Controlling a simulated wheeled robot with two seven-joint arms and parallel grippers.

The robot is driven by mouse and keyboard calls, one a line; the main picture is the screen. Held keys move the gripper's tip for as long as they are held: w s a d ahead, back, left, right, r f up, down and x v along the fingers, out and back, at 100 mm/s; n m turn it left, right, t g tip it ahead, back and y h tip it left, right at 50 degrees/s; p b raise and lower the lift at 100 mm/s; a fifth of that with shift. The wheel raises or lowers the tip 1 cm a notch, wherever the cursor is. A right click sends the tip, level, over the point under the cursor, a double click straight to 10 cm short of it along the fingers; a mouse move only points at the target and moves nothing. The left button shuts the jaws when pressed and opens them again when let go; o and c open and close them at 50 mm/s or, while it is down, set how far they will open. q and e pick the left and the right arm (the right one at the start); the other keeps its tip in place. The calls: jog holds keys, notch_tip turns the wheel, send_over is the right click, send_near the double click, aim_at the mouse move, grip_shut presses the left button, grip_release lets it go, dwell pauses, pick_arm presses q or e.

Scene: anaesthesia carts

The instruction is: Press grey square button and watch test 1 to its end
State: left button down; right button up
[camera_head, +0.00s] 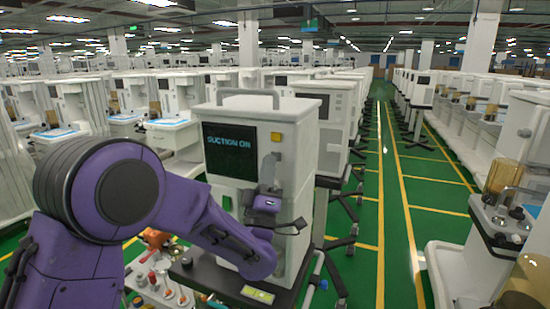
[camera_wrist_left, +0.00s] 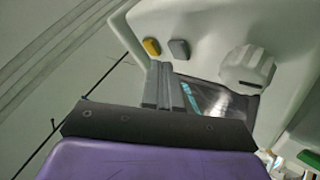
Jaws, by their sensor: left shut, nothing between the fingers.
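The grey square button (camera_wrist_left: 179,49) is on the pale machine front in the left wrist view, beside the yellow button (camera_wrist_left: 152,47). The yellow button also shows in the head view (camera_head: 277,139), at the upper right of the screen; the grey one is hidden there, apparently by my gripper. The dark screen (camera_head: 229,151) reads "SUCTION ON". My left gripper (camera_head: 269,162) is shut and empty in front of the panel, below the yellow button. In the left wrist view its fingertips (camera_wrist_left: 165,68) appear just short of the grey button; I cannot tell the exact gap.
A white ridged knob (camera_wrist_left: 246,70) juts from the panel to the right of the grey button. The machine (camera_head: 285,100) stands on a dark base with a lit yellow-green display (camera_head: 258,293). Rows of carts surround it; a green aisle (camera_head: 400,200) lies open to the right.

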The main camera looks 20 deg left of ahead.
pick_arm(q)
jog(key=shift+w, duration=0.15)
jog(key=shift+w, duration=0.3)
jog(key=shift+w+b, duration=0.35)
jog(key=shift+w, duration=0.05)
dwell(0.7)
jog(key=shift+s, duration=0.1)
jog(key=shift+s+b, duration=0.45)
jog(key=shift+s, duration=0.3)
